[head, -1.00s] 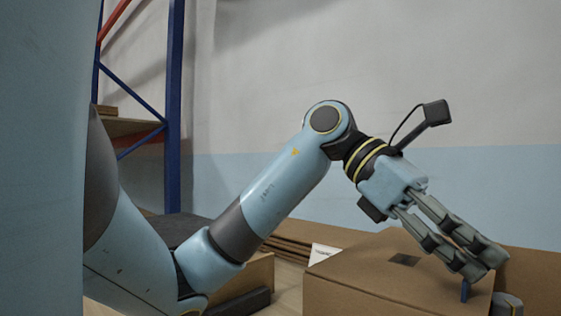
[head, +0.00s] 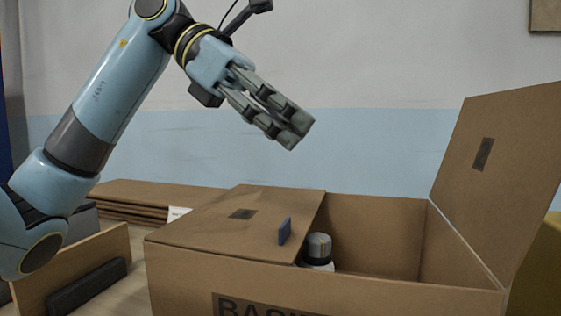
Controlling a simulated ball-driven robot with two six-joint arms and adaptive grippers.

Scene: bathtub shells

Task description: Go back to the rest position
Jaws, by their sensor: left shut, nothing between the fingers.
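My left gripper (head: 293,133) is in the upper middle of the head view, on the arm that comes in from the left. Its fingers are together with nothing between them, and they point down to the right. It hangs in the air above a cardboard box (head: 200,269), apart from it. My right gripper does not show.
A grey-topped item (head: 319,247) shows inside. Flat cardboard (head: 150,194) is stacked behind. The air beside the wall is clear.

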